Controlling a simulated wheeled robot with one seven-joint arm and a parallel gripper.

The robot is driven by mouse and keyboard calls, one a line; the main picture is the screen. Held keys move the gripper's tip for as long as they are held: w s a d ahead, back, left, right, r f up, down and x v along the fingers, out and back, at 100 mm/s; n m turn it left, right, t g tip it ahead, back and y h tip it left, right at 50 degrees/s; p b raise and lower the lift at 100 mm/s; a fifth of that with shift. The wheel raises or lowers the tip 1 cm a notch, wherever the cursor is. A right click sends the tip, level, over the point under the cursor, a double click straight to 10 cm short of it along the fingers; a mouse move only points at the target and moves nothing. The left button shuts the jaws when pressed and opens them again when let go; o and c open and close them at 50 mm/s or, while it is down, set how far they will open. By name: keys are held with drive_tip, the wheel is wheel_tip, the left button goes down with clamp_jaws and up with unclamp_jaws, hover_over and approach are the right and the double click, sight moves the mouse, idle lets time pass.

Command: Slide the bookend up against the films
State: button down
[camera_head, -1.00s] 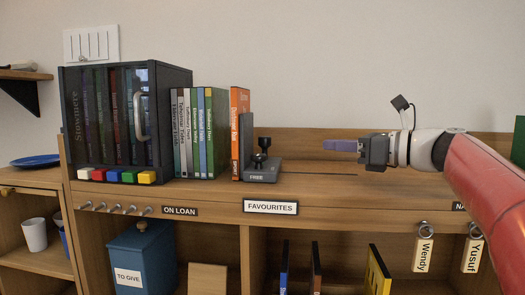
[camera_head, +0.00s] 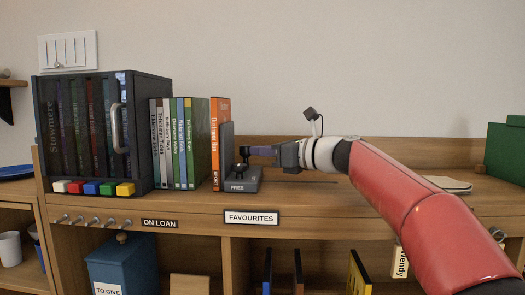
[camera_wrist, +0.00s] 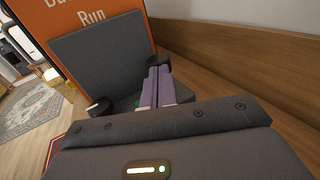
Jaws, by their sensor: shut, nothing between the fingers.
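The bookend (camera_head: 240,185) is dark grey, with an upright plate (camera_head: 227,150), a base marked FREE and a black lever with knobs. It stands on the shelf just right of an orange film (camera_head: 216,165). More films (camera_head: 180,145) stand upright to the left, in white, green and blue. My gripper (camera_head: 253,151) is shut and empty. Its purple fingers point left at the bookend's upper knob; I cannot tell whether they touch it. In the wrist view the fingertips (camera_wrist: 160,72) are beside a black knob, in front of the bookend's plate (camera_wrist: 98,58).
A black glass-fronted case (camera_head: 85,130) with colored buttons stands left of the films. The shelf top right of the bookend is mostly clear under my arm. An open booklet (camera_head: 448,184) and a green box (camera_head: 505,150) are at the right. A wall (camera_head: 280,70) rises behind.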

sight(246, 151)
drive_tip(key=shift+a+p, duration=0.75)
drive_tip(key=shift+a, duration=1.2)
drive_tip(key=shift+d, duration=0.1)
